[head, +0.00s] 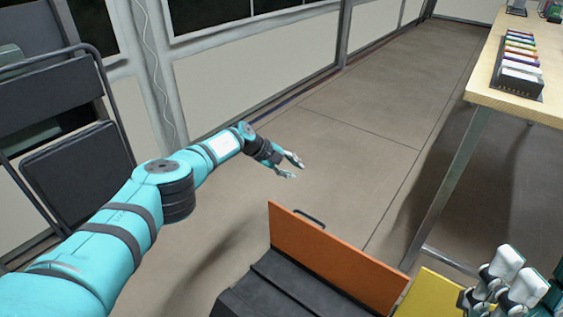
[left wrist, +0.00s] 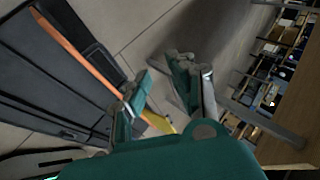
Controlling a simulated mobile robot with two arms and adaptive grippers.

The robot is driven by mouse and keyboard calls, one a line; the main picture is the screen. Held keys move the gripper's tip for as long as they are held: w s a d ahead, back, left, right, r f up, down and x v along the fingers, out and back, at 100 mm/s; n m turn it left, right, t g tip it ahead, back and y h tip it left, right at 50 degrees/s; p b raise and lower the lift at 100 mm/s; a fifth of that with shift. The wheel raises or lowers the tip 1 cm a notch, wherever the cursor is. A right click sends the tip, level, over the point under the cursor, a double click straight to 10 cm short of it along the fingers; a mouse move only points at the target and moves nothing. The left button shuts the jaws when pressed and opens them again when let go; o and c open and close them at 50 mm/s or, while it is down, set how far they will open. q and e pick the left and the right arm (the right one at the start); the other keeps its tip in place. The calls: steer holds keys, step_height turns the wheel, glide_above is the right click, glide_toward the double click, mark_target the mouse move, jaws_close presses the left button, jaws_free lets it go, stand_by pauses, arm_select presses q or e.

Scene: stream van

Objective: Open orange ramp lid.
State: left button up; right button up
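The orange ramp lid (head: 335,258) is a flat panel standing on edge at the lower middle of the head view, with a black handle (head: 310,217) on its far side. A black box-like body (head: 290,287) lies on its near side. My left gripper (head: 296,170) is open and empty, above the floor beyond the lid and apart from it. In the left wrist view the lid's orange edge (left wrist: 78,50) runs left of the open fingers (left wrist: 163,76). My right gripper (head: 507,279) is at the lower right; its finger opening is unclear.
A yellow panel (head: 430,294) is beside the lid's right end. A wooden table (head: 548,108) with a rack of colourful items (head: 519,62) stands at the right. A dark folding chair (head: 78,170) is at the left. The floor (head: 340,135) beyond the lid is clear.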

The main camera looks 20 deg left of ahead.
arm_select(q)
steer(key=v, duration=1.1)
steer(key=shift+s+a+r, duration=0.2)
steer(key=shift+a+r, duration=0.05)
